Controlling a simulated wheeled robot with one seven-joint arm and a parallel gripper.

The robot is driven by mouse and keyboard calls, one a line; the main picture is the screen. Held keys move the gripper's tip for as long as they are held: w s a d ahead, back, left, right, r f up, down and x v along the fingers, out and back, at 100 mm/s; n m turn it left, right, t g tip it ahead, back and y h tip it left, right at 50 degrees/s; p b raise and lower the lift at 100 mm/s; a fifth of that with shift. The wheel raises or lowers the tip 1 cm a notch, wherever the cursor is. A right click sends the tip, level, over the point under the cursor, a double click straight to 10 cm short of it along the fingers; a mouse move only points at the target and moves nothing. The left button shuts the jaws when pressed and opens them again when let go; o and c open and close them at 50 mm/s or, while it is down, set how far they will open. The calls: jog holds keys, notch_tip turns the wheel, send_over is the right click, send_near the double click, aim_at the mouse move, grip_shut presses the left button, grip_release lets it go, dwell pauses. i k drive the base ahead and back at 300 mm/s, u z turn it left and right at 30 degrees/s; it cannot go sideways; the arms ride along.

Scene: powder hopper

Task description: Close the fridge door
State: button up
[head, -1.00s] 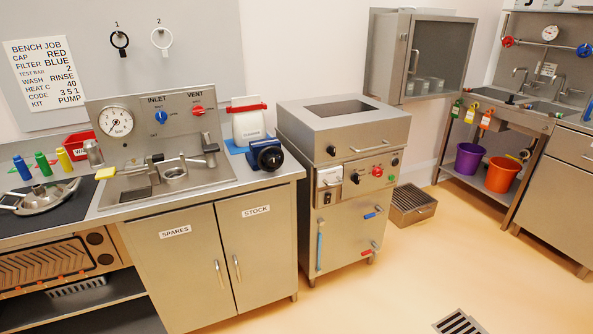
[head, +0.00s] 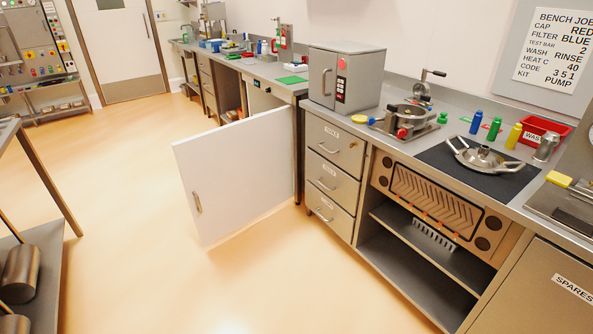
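The white fridge door (head: 240,172) stands wide open in the head view, left of the middle. It swings out over the floor from its hinge side by the drawer unit. A small metal handle (head: 197,202) sits near its free left edge. The fridge body is under the counter behind the door, and its inside is mostly hidden by the door. My gripper is not in view.
A drawer unit (head: 333,175) stands right of the door, with a grey oven-like box (head: 345,78) on the counter above. A metal rack (head: 45,258) is at the left edge. The floor (head: 130,180) left of the door is clear.

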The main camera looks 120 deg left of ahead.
aim_at(232, 174)
jog(key=u, duration=1.6)
jog(key=i, duration=0.1)
jog(key=u, duration=2.65)
jog(key=i, duration=1.45)
jog(key=u, duration=0.25)
